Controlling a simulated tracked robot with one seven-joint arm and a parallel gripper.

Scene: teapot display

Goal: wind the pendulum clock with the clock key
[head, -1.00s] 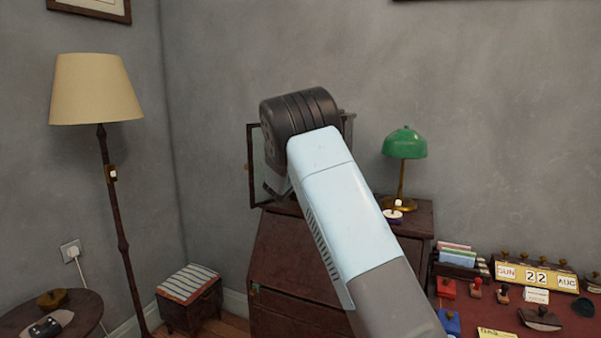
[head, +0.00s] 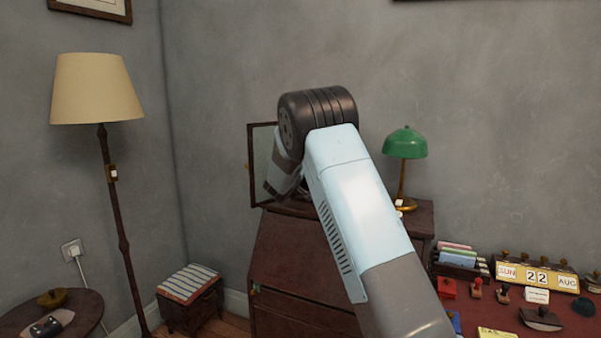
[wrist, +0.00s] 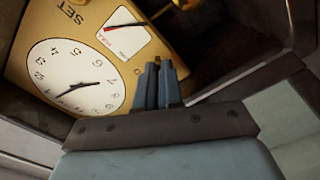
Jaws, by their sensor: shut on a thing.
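The pendulum clock's brass front plate (wrist: 85,38) fills the upper left of the wrist view, tilted in the picture. It carries a white dial (wrist: 75,82) with black hands, the word SET, and a small white gauge with a red mark. My gripper (wrist: 163,68) is right in front of the plate, beside the dial, with its fingers close together. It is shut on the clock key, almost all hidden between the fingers. I cannot tell whether the key touches the plate. In the head view my arm hides most of the clock; its glazed door (head: 262,150) stands open at left.
The clock stands on a dark wooden bureau (head: 290,255). A green desk lamp (head: 405,143) stands close on its right. The clock's case walls are near my gripper. A floor lamp (head: 98,90) is at left, and a red-topped desk with stamps is at right.

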